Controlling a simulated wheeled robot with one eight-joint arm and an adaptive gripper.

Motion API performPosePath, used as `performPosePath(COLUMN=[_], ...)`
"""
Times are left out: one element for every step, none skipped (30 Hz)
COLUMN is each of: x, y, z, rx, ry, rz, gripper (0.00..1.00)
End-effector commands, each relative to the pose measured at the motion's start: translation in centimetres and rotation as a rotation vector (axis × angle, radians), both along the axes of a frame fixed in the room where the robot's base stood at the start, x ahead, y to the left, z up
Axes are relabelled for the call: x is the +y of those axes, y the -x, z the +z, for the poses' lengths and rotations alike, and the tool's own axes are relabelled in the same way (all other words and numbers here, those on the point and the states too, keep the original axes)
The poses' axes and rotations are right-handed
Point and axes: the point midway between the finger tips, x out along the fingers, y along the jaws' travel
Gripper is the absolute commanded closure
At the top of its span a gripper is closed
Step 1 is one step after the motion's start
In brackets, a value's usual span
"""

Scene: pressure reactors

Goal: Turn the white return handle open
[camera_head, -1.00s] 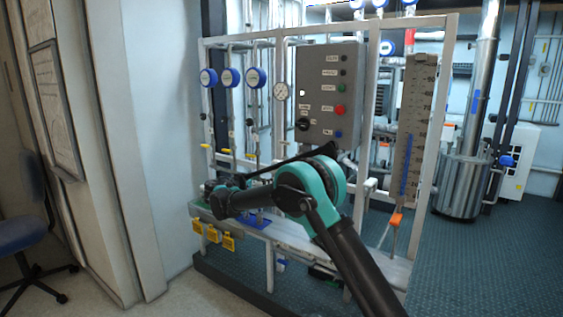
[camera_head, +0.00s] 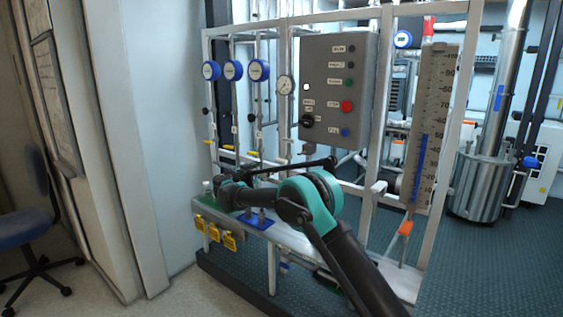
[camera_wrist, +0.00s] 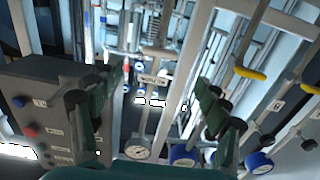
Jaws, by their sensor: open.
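The white pipe rack (camera_head: 387,100) carries the valves and gauges. Yellow handles show on its thin pipes at the left (camera_head: 228,147) and, closer, at the upper right of the wrist view (camera_wrist: 250,72). My gripper (camera_wrist: 152,98) is open and empty, its two dark green fingers spread wide with the rack's pipes behind them. In the head view my gripper (camera_head: 226,194) is small and dark above the bench at the left, and its fingers are hard to see.
A grey control box (camera_head: 338,88) with buttons hangs on the rack, close to the left finger in the wrist view (camera_wrist: 45,115). Blue gauges (camera_head: 259,70) and a pressure dial (camera_head: 286,85) are beside it. Yellow tags (camera_head: 230,241) hang below the bench.

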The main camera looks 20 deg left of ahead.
Motion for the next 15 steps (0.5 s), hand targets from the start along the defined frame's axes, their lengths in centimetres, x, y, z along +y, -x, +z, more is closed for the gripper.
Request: performPosePath(x=[-0.5, -0.7, -0.9, -1.1, -1.4, -1.6, -1.8, -2.0, -2.3, -2.5, -2.6, -2.8, -3.0, -3.1, -3.2], y=[-1.1, -1.7, -2.4, -2.9, -3.5, -4.3, -4.8, -5.3, -6.0, -6.6, -7.0, -7.6, -8.0, -8.4, -8.8], z=[0.0, 0.0, 0.0, 0.0, 0.0, 0.0, 0.0, 0.0, 0.0, 0.0, 0.0, 0.0, 0.0, 0.0, 0.0], rx=[0.000, 0.000, 0.000, 0.000, 0.000, 0.000, 0.000, 0.000, 0.000, 0.000, 0.000, 0.000, 0.000, 0.000, 0.000], ry=[0.000, 0.000, 0.000, 0.000, 0.000, 0.000, 0.000, 0.000, 0.000, 0.000, 0.000, 0.000, 0.000, 0.000, 0.000], rz=[-0.002, -0.002, -0.002, -0.002, -0.002, -0.002, -0.002, -0.002, -0.002, -0.002, -0.001, -0.001, -0.001, -0.001, -0.001], gripper=[0.24, 0.24, 0.24, 0.24, 0.24, 0.24, 0.24, 0.24, 0.24, 0.24, 0.24, 0.24, 0.24, 0.24, 0.24])
